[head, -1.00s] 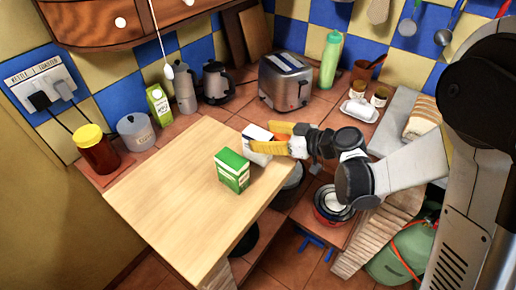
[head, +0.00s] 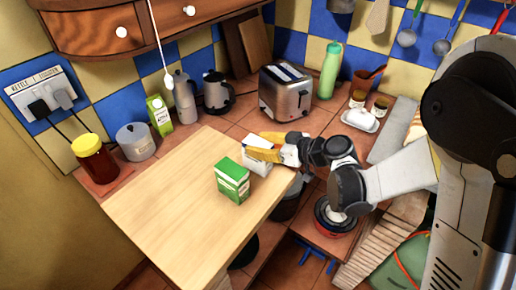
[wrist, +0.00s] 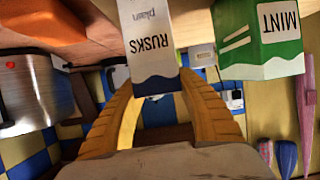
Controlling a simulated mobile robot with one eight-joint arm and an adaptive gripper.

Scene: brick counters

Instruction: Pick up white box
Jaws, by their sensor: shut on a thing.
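The white box (head: 258,165), labelled RUSKS with a dark blue wavy band, is at the right edge of the pale wooden worktop (head: 165,205) in the head view. It also shows between my yellow fingers in the wrist view (wrist: 150,45). My gripper (wrist: 155,95) is shut on it, a finger on each side. In the head view my gripper (head: 268,149) reaches in from the right and covers part of the box. I cannot tell whether the box touches the worktop.
A green and white MINT box (head: 232,181) stands close beside the white box, to its left in the head view. A toaster (head: 286,92), kettle (head: 217,92) and green bottle (head: 331,70) stand behind. The worktop's left part is clear.

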